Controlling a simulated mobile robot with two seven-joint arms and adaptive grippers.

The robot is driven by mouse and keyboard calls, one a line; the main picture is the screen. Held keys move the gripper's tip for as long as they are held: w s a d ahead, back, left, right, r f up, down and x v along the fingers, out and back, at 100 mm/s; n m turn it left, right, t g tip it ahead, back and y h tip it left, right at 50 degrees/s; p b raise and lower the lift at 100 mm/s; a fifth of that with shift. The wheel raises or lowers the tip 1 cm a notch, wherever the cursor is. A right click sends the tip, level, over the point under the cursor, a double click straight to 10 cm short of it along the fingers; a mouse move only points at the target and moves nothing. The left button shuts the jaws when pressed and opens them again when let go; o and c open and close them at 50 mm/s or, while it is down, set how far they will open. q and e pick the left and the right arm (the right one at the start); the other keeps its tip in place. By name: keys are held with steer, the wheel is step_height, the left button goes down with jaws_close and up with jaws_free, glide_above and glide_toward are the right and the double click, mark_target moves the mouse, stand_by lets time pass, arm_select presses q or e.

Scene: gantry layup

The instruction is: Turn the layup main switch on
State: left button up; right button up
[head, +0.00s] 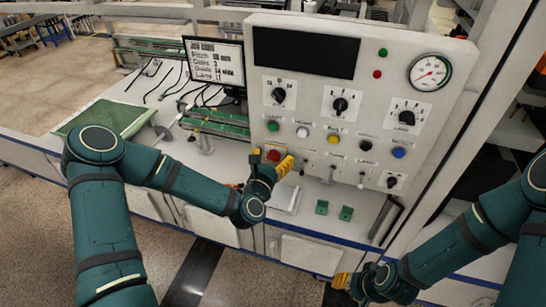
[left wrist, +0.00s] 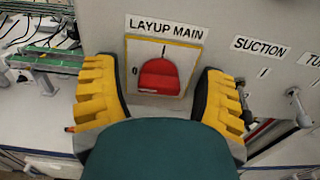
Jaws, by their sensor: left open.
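The layup main switch is a red knob (left wrist: 158,77) on a yellow-edged plate, under a "LAYUP MAIN" label in the left wrist view. A 0 mark shows at its left and a stroke above it; I cannot tell exactly where the knob points. It also shows on the lower left of the control panel in the head view (head: 273,155). My left gripper (head: 271,164) is open, its yellow fingers on either side of the knob; contact cannot be told. My right gripper (head: 342,282) is low at the front, away from the panel, its opening unclear.
The panel (head: 310,90) carries several knobs, coloured buttons and a gauge (head: 430,72). A SUCTION switch (left wrist: 262,72) is right of the main switch. A monitor (head: 215,63) stands left of the panel. Two small green blocks (head: 346,213) lie on the counter below.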

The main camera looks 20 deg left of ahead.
arm_select(q)
steer(key=shift+c, duration=0.2)
steer(key=c, duration=1.1)
steer(key=shift+c, duration=0.2)
arm_select(e)
steer(key=shift+f, duration=0.1)
arm_select(q)
steer(key=m+b, duration=0.2)
steer(key=m, duration=0.2)
steer(key=shift+m+b, duration=0.3)
steer(key=m+b, duration=0.3)
steer(key=m, duration=0.2)
steer(key=shift+d+m, duration=0.15)
steer(key=shift+m, duration=0.15)
steer(key=m+b, duration=0.4)
steer(key=m, duration=0.1)
steer(key=shift+f, duration=0.15)
steer(key=shift+m+b, duration=1.4)
arm_select(e)
step_height(320, 180, down, 12)
steer(key=s, duration=0.1)
steer(key=shift+s+a+f+g, duration=0.2)
steer(key=shift+s+a+g, duration=0.05)
steer(key=shift+s+g, duration=0.05)
